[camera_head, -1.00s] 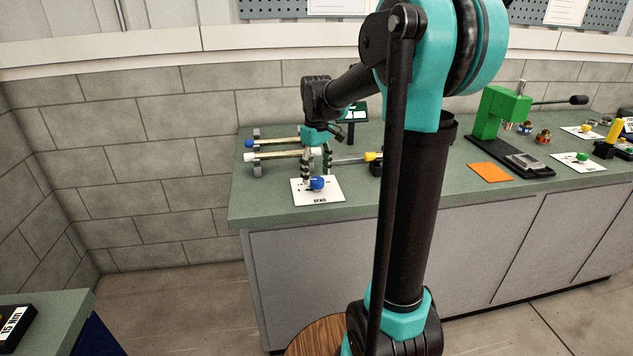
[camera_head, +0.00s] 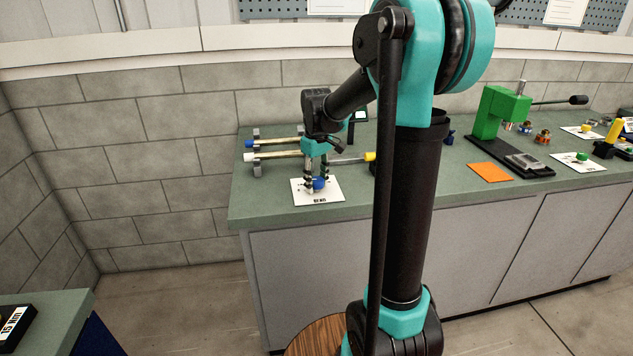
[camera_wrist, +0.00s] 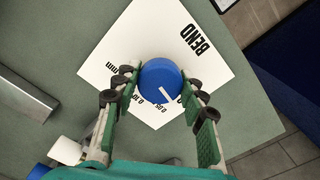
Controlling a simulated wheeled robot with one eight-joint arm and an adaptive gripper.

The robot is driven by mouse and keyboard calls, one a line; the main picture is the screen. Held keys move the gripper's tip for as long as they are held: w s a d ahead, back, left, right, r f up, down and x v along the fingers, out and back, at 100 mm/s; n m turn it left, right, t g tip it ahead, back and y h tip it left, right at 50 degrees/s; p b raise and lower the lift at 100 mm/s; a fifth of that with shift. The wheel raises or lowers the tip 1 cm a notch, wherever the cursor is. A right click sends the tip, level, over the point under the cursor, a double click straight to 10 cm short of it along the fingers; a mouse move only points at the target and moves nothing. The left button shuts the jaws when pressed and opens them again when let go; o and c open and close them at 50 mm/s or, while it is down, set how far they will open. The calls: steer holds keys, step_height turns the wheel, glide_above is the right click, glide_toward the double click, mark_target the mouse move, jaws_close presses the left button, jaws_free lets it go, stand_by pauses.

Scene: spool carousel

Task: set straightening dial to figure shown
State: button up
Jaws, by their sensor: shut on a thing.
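The blue dial (camera_wrist: 161,80) stands on a white plate (camera_wrist: 215,62) marked BEND and mm. It has a pale pointer line; figures 0.10 and 0.05 show beside it, and others are hidden by the dial and fingers. My gripper (camera_wrist: 161,88) has its two fingers on opposite sides of the dial, shut on it. In the head view the dial (camera_head: 320,184) sits between my fingertips on the plate (camera_head: 330,197) near the bench's front edge. A small dark display (camera_head: 361,115) stands behind, partly hidden by my arm; its figure cannot be read.
Two rods (camera_head: 280,154) lie on dark supports left of the plate. A yellow-ended tool (camera_head: 369,157) is behind it. A green press (camera_head: 497,112) and an orange mat (camera_head: 490,172) stand right on the bench. The bench's front edge is close to the plate.

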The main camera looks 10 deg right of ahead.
mark_target(317, 179)
steer(key=shift+m, duration=0.3)
steer(key=m, duration=0.3)
steer(key=shift+m, duration=2.1)
steer(key=o, duration=1.1)
step_height(317, 179, up, 12)
